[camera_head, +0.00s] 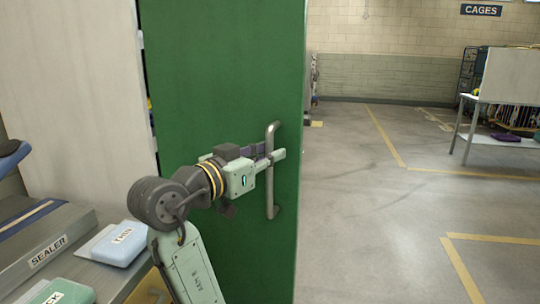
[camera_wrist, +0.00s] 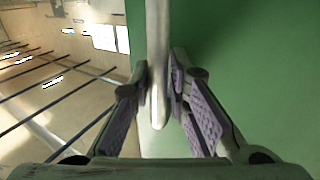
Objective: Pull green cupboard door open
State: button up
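The green cupboard door (camera_head: 220,70) stands upright in the middle of the head view and fills the right of the wrist view (camera_wrist: 260,70). Its upright grey bar handle (camera_head: 270,195) is near the door's right edge. My gripper (camera_head: 271,158) reaches it from the left at about mid-height. In the wrist view the handle bar (camera_wrist: 158,30) runs between my two fingers (camera_wrist: 160,80), with a purple-grey pad close against each side. The gripper looks shut on the handle. A narrow gap with a bit of yellow shows along the door's left edge; how far the door is open is unclear.
A bench at lower left holds a sealer (camera_head: 50,245), a pale blue box (camera_head: 120,243) and a green box (camera_head: 62,292). A pale panel (camera_head: 75,90) stands left of the door. Open floor (camera_head: 370,210) lies to the right; a table (camera_head: 500,138) stands farther back.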

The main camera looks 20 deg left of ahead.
jog(key=shift+o, duration=0.2)
jog(key=v, duration=1.2)
jog(key=shift+w+a, duration=0.1)
